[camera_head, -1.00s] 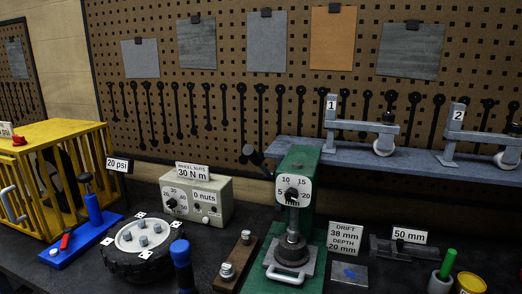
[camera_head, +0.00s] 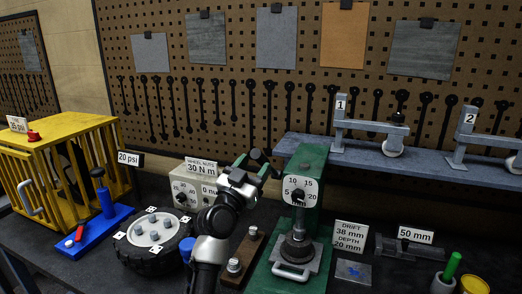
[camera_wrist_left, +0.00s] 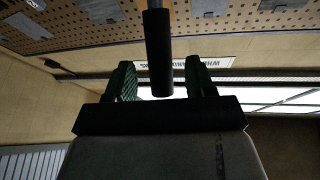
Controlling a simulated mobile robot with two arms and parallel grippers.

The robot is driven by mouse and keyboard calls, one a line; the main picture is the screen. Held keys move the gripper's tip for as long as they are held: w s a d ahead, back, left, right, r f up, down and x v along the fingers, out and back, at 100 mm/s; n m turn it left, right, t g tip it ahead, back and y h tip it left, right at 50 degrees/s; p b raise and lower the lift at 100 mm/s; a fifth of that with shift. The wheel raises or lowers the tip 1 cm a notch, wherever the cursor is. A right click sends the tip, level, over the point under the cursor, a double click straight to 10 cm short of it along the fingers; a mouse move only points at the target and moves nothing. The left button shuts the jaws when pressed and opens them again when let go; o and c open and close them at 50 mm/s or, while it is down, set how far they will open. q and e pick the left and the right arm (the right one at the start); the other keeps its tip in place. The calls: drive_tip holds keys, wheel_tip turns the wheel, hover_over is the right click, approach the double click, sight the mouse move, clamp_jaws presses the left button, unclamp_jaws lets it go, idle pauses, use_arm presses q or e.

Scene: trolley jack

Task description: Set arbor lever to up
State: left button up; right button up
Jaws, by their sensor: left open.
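The arbor press (camera_head: 312,165) is a green column with a round dial on a green base. Its lever (camera_head: 258,155) sticks out to the left near the top, with a black grip, partly hidden by my left gripper. My left gripper (camera_head: 252,163) is at the lever's grip. In the left wrist view the black cylindrical grip (camera_wrist_left: 158,50) lies between the two fingers of the open gripper (camera_wrist_left: 161,78), with a gap visible on both sides. My right gripper is out of view.
A wheel (camera_head: 152,258) with several nuts and a grey wheel-nut box (camera_head: 182,188) stand left of the press. A yellow cage (camera_head: 68,132) and a blue jack (camera_head: 104,222) are further left. A blue-grey shelf (camera_head: 345,150) runs behind the press to the right.

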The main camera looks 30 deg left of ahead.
sight(260, 164)
use_arm(q)
drive_tip(key=shift+p+x, duration=0.5)
drive_tip(key=shift+x, duration=1.3)
clamp_jaws()
